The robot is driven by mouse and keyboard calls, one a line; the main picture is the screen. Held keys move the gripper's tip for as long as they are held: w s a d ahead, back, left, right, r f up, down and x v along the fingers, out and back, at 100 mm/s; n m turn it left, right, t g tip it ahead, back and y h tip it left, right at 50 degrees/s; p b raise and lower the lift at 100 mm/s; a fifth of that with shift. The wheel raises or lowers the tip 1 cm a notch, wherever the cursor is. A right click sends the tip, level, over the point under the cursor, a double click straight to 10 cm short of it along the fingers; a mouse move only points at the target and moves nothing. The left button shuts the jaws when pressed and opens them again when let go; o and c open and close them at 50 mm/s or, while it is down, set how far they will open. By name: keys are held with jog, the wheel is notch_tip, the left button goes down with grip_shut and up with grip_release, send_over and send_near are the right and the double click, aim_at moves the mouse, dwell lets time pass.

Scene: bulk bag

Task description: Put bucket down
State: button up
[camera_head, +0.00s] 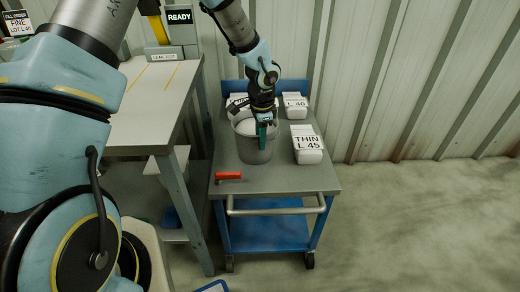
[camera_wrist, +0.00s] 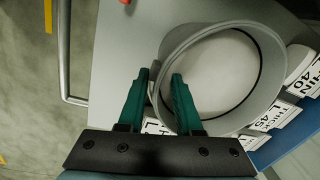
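The grey bucket (camera_head: 255,150), with pale contents inside, is upright at the cart's top. It appears to rest there, though its underside is hidden. In the wrist view, the bucket (camera_wrist: 270,65) shows its round rim and pale contents. My gripper (camera_head: 264,128) reaches down to its near rim. In the wrist view, the green fingers of my gripper (camera_wrist: 160,75) straddle the rim, one inside and one outside. A small pale piece at the rim fills the narrow gap, and the fingers look shut on it. The exact contact is hard to see.
The cart (camera_head: 285,181) has a handrail in front and a blue lower shelf. A red-handled tool (camera_head: 229,176) lies at the front left. A workbench (camera_head: 150,105) stands left; floor is clear right.

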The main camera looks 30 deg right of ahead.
notch_tip(320, 180, up, 6)
jog(key=shift+s, duration=0.3)
dwell(0.4)
